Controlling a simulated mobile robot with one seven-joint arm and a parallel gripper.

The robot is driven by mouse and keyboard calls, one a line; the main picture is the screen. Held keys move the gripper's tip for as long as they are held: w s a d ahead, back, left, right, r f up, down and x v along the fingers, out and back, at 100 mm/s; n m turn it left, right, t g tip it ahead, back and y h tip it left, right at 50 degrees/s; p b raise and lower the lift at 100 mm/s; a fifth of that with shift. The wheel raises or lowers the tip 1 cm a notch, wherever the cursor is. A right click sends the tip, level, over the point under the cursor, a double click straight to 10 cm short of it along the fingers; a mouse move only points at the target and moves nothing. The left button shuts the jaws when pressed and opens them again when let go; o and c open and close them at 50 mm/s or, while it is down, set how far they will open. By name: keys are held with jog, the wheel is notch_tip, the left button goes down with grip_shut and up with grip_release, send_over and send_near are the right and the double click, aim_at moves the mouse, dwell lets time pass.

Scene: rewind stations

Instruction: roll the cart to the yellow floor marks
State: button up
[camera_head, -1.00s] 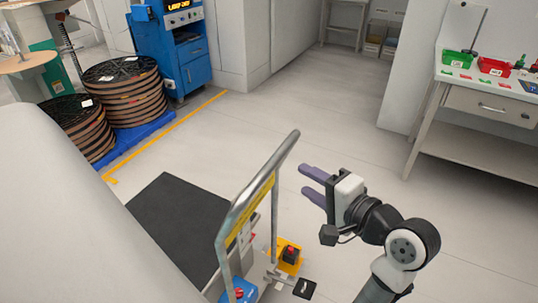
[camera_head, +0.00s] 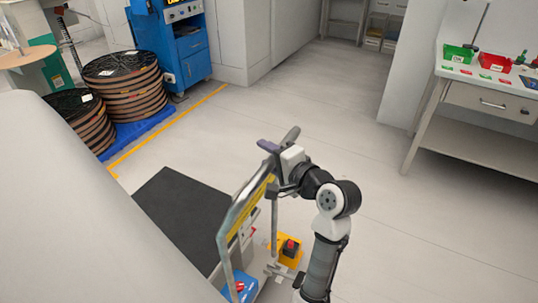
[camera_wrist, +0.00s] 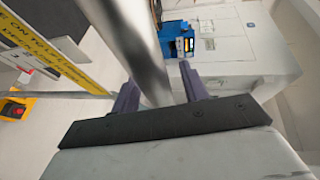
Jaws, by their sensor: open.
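The cart has a dark flat deck (camera_head: 182,215) and a grey metal push handle (camera_head: 236,208) with a yellow label strip. My gripper (camera_head: 276,153) is at the upper end of the handle, with its jaws open. In the wrist view, the handle tube (camera_wrist: 143,45) passes between the two purple fingers (camera_wrist: 158,92); I cannot tell whether they touch it. A yellow floor line (camera_head: 170,130) runs beside the reels, beyond the deck. Its near end is partly hidden by the pale shape at left.
Stacked reels (camera_head: 126,88) stand on a blue pallet (camera_head: 145,130), by a blue machine (camera_head: 180,45). A workbench (camera_head: 490,97) with green and red bins stands at right. A yellow box with a red button (camera_head: 288,250) sits by the cart's handle end. The middle floor is clear.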

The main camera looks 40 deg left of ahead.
grip_shut()
jog(key=shift+a, duration=0.15)
